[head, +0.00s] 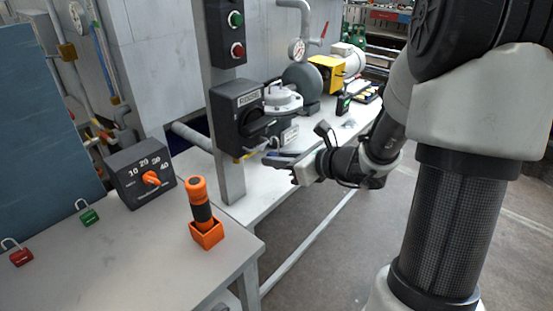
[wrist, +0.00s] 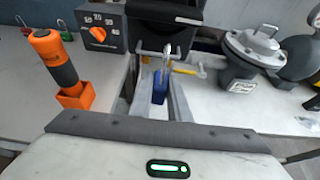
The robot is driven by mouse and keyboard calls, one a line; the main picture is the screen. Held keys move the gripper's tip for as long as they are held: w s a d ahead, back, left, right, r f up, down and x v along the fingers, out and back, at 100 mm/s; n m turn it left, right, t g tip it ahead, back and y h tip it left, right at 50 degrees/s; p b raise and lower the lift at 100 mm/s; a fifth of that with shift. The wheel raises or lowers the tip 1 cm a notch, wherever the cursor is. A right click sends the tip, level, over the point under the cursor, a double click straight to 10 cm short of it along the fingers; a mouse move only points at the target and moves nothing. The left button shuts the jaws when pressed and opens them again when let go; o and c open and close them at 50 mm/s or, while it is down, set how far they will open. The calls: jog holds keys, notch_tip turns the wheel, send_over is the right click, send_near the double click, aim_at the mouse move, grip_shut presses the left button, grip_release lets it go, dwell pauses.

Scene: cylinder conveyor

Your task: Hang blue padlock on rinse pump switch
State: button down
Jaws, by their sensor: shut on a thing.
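The blue padlock (wrist: 160,88) is upright in the middle of the wrist view, its metal shackle (wrist: 167,54) pointing up and away. My gripper (head: 272,161) is shut on it, just right of and slightly below the black rinse pump switch (head: 237,112). In the head view the padlock is hard to make out at the dark fingers. The switch, a black box with a pale label, shows at the top of the wrist view (wrist: 165,14). The shackle appears just below the switch; whether it touches or passes through anything there I cannot tell.
The switch is on a grey post (head: 226,170) below a button box (head: 222,32). A grey pump (head: 283,97) stands close behind on the bench. On the left table are an orange-handled tool in a holder (head: 206,235), a dial box (head: 140,175), and green (head: 89,217) and red (head: 21,257) padlocks.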

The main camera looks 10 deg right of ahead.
jog(key=shift+w+a, duration=0.2)
jog(key=shift+w, duration=0.05)
jog(key=shift+w+a+b, duration=0.25)
jog(key=shift+w+a, duration=0.25)
jog(key=shift+w, duration=0.2)
jog(key=shift+w+a+b, duration=0.2)
jog(key=shift+w+a, duration=0.3)
jog(key=shift+w, duration=0.15)
jog(key=shift+r, duration=0.1)
dwell(0.6)
jog(key=shift+f+b, duration=1.45)
jog(key=shift+f, duration=0.1)
jog(key=c, duration=1.6)
grip_release()
